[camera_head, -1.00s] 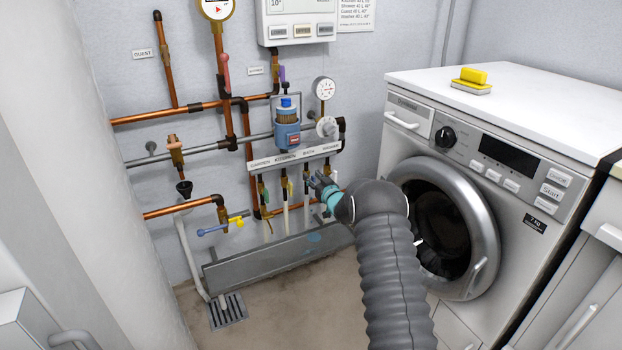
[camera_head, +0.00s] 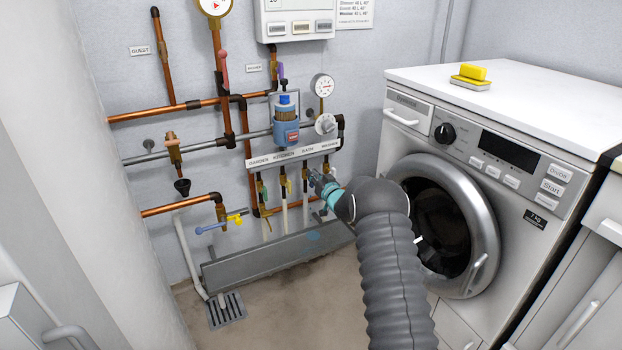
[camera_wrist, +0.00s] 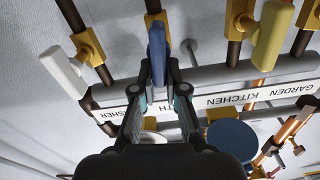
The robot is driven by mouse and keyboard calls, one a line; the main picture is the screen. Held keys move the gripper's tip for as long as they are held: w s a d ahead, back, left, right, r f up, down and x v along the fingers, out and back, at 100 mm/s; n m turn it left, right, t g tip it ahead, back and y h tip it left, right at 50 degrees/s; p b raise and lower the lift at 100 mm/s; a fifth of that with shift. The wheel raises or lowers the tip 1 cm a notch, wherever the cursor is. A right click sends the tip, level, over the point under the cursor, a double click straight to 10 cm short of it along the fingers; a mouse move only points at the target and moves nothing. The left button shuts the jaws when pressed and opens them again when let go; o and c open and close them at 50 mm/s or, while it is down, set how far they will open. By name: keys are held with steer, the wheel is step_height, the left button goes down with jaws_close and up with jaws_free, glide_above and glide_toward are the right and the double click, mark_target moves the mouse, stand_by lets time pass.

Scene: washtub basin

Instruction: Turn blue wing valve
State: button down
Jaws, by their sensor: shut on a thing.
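The blue wing valve (camera_wrist: 157,48) shows in the wrist view as a blue lever on a brass body, below the part of the label strip that reads "TH". My gripper (camera_wrist: 158,78) has its two fingers closed around the lower end of the blue lever, and the rest of the lever sticks out past the fingertips. In the head view my gripper (camera_head: 318,182) is at the row of valves under the label strip (camera_head: 292,155). The blue lever cannot be made out clearly there, as my gripper covers that spot.
In the wrist view a white lever (camera_wrist: 62,70) and a yellow lever (camera_wrist: 273,36) flank the blue one. In the head view a grey trough (camera_head: 275,258) lies below the valves. The washing machine (camera_head: 450,200) stands close on the right.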

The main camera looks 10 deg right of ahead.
steer(key=m, duration=0.1)
steer(key=m+b, duration=0.1)
steer(key=m, duration=0.1)
steer(key=shift+w+d+f, duration=0.1)
steer(key=shift+d+f, duration=0.05)
steer(key=shift+d, duration=0.05)
steer(key=shift+w+d+f+m, duration=0.1)
steer(key=shift+d+f+m, duration=0.2)
steer(key=shift+m, duration=1.85)
steer(key=shift+w+d+f+m, duration=0.1)
steer(key=shift+f+m, duration=0.35)
steer(key=shift+m, duration=1.75)
steer(key=shift+w+d+f+m, duration=0.1)
steer(key=shift+d+f+m, duration=0.2)
steer(key=shift+m, duration=1.85)
steer(key=shift+a+f, duration=0.1)
